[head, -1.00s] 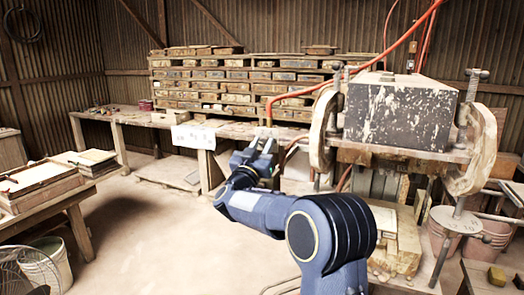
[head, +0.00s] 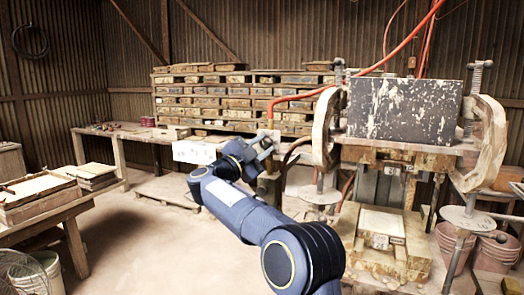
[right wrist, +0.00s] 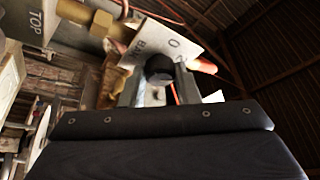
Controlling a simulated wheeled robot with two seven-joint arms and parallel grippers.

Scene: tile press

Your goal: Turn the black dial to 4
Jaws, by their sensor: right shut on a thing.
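The black dial (right wrist: 160,68) shows in the right wrist view, in front of a pale plate (right wrist: 165,42) printed with a 0 and partly hidden lettering. My right gripper (right wrist: 160,80) is shut on the dial, with one finger on each side of it. The dial's pointer and the number 4 cannot be made out. In the head view my right gripper (head: 266,146) is beside the left side of the press (head: 404,110); the dial cannot be made out there. My left gripper is not in view.
A brass fitting (right wrist: 102,22) and a plate marked TOP (right wrist: 36,20) are close to the gripper in the wrist view. An orange hose (head: 330,88) runs above the press. A side table (head: 60,213) stands at left; open floor lies in front.

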